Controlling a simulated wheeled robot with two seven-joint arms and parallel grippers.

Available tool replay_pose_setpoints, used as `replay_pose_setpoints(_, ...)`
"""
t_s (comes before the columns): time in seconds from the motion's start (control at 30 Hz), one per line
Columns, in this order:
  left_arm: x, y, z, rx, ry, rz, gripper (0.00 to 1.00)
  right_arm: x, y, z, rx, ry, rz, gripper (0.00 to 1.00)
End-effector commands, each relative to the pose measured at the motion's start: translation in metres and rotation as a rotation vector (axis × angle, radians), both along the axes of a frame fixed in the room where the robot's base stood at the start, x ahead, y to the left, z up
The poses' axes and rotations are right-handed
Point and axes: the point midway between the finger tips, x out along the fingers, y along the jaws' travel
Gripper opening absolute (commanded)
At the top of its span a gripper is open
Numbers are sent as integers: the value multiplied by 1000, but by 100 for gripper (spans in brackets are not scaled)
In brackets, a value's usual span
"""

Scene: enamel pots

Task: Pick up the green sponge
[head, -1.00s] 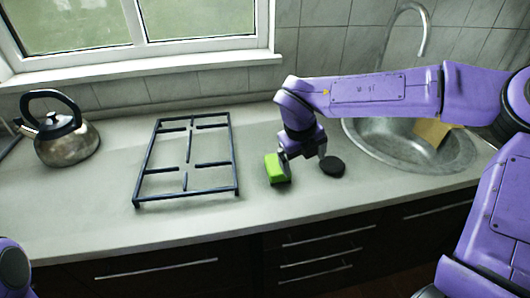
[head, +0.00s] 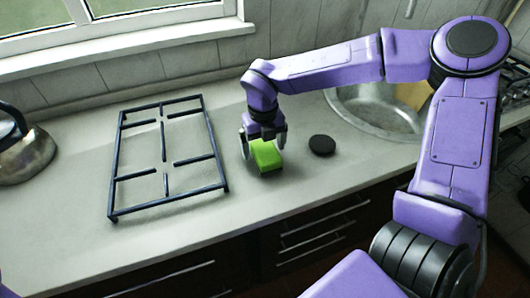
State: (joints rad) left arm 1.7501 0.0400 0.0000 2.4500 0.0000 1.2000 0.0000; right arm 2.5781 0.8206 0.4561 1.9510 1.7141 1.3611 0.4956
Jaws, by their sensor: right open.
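The green sponge (head: 265,156) is a small bright block on the grey countertop, between the pan grate and a black disc. My right gripper (head: 263,148) is over the sponge from above, its fingers apart. One finger is at the sponge's left side and the other at its right upper side. I cannot tell whether either finger touches the sponge. The sponge appears to rest on the counter. A sliver of purple at the lower left edge may be my left arm; my left gripper is not in view.
A black metal grate (head: 113,185) lies left of the sponge. A flat black disc (head: 322,145) is close on the right. A steel sink (head: 372,118) is behind my right arm. A kettle (head: 25,158) is cut off at the left. Bare counter (head: 250,205) lies in front.

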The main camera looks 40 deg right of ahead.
Motion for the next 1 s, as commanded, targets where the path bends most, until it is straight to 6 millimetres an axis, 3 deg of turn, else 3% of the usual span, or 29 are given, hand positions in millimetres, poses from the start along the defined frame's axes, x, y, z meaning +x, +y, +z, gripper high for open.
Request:
replay_pose_setpoints(0.1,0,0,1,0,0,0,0,0,0,-10,0,1,0,96)
replay_pose_setpoints(0.3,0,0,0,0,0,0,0,0,0,-10,0,0,0,92)
replay_pose_setpoints(0.47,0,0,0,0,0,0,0,0,0,-10,0,-1,1,42)
replay_pose_setpoints(0.57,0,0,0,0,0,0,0,0,0,-10,0,-1,1,37)
replay_pose_setpoints(0.83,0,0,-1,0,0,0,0,0,0,-6,0,-3,1,36)
replay_pose_setpoints(1.0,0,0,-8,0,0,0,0,1,0,19,-1,-7,0,36)
